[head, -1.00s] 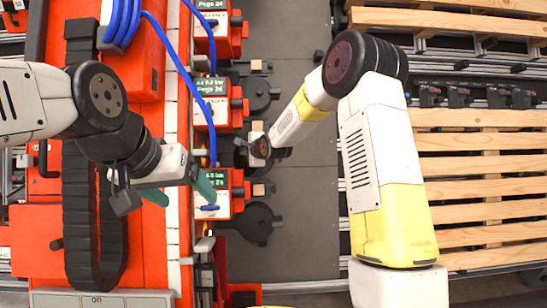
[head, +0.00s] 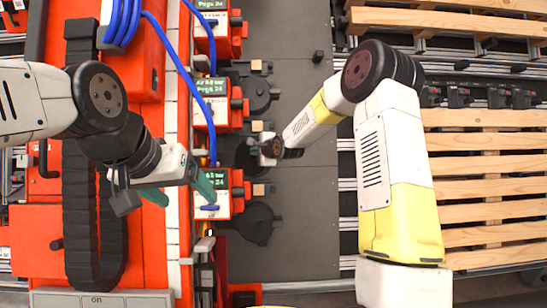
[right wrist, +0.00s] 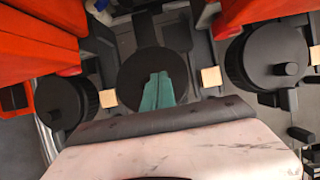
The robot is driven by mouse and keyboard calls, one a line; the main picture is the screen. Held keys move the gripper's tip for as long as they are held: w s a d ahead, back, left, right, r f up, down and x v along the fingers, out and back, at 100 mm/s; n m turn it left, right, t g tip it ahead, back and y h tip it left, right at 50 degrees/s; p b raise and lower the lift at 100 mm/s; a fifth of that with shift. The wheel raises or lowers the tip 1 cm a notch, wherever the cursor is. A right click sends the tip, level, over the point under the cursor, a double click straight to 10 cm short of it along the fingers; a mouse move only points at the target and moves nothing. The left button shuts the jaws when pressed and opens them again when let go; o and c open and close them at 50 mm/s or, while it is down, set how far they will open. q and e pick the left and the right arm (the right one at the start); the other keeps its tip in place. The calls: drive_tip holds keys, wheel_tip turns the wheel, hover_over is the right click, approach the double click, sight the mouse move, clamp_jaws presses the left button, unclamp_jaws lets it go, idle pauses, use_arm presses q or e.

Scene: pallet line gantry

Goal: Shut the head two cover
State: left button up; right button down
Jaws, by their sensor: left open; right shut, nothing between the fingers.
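Three dark round heads with covers stand in a column beside the red machine in the head view: an upper one (head: 262,94), a middle one partly hidden by my right wrist, and a lower one (head: 254,224). I read no head numbers. My right gripper (right wrist: 158,92) is shut and empty, its green fingers together over the middle round cover (right wrist: 140,66) in the right wrist view. I cannot tell whether they touch it, or how far that cover is closed. My left gripper (head: 180,191) is open, green fingers spread, over the red machine's white edge.
Red units with green displays (head: 212,87) line the left of the heads, with blue hoses (head: 180,66) hanging across. Wooden pallets (head: 485,187) stand at right. Dark floor plates (head: 302,215) between are clear. Small wooden blocks (right wrist: 211,77) sit between the heads.

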idle(0.3)
drive_tip(key=shift+w+d+f, duration=0.35)
drive_tip(key=shift+w+d, duration=0.3)
drive_tip(key=shift+d, duration=0.1)
drive_tip(key=shift+w+d+f, duration=0.35)
drive_tip(key=shift+w+d, duration=0.3)
drive_tip(key=shift+d, duration=0.05)
drive_tip(key=shift+w+d+f, duration=0.4)
drive_tip(key=shift+w, duration=0.3)
drive_tip(key=s+r, duration=0.4)
drive_tip(key=s, duration=0.5)
drive_tip(key=shift+r, duration=0.4)
idle(0.4)
